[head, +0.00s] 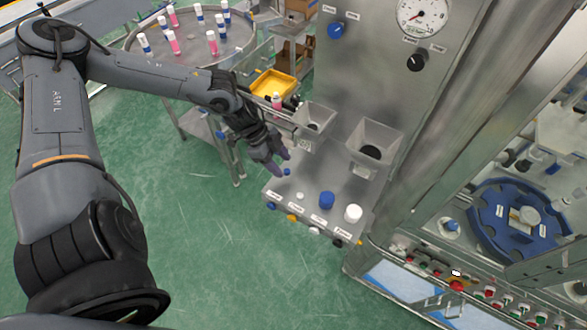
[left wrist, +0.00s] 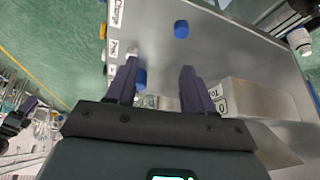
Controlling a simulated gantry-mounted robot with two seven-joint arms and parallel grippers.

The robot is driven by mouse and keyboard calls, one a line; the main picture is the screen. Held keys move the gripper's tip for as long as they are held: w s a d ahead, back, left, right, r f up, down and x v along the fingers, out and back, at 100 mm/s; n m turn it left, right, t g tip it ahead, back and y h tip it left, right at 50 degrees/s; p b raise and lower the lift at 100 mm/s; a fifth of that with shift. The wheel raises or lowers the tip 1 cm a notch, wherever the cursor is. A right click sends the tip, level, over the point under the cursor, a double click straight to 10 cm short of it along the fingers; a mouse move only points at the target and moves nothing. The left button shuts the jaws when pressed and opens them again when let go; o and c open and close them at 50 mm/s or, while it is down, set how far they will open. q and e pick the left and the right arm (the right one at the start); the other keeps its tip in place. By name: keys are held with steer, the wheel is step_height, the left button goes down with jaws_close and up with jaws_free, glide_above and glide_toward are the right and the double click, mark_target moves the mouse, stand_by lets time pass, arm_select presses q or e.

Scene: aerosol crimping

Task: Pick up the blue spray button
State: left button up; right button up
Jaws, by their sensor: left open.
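The small blue spray button (head: 287,171) sits on the metal shelf (head: 315,216) of the machine, at its left end. It also shows in the left wrist view (left wrist: 140,79), between the fingers and closer to the left one. My left gripper (head: 279,163) is open, its purple-grey fingertips close to the button. In the left wrist view the gripper (left wrist: 160,72) has a wide empty gap on the button's right side. I cannot tell whether a finger touches the button.
A small white piece (head: 300,195), a larger blue cap (head: 327,199) and a white cap (head: 353,213) stand along the shelf. Two metal hoppers (head: 375,137) are behind. A yellow bin (head: 274,85) and a round table (head: 190,49) with several cans are at the back left.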

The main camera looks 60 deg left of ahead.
arm_select(q)
steer(key=a+r+g, duration=0.1)
steer(key=a+r, duration=0.2)
steer(key=a, duration=0.2)
steer(key=n, duration=0.1)
glide_toward(288, 173)
steer(key=shift+w+d+f+y, duration=0.15)
steer(key=shift+d+f+y, duration=0.25)
steer(key=shift+f, duration=0.3)
steer(key=b+x, duration=0.1)
steer(key=x, duration=0.3)
steer(key=shift+d+b, duration=0.15)
steer(key=shift+b, duration=0.15)
steer(key=shift+d+f, duration=0.1)
steer(key=shift+f, duration=0.2)
jaws_close()
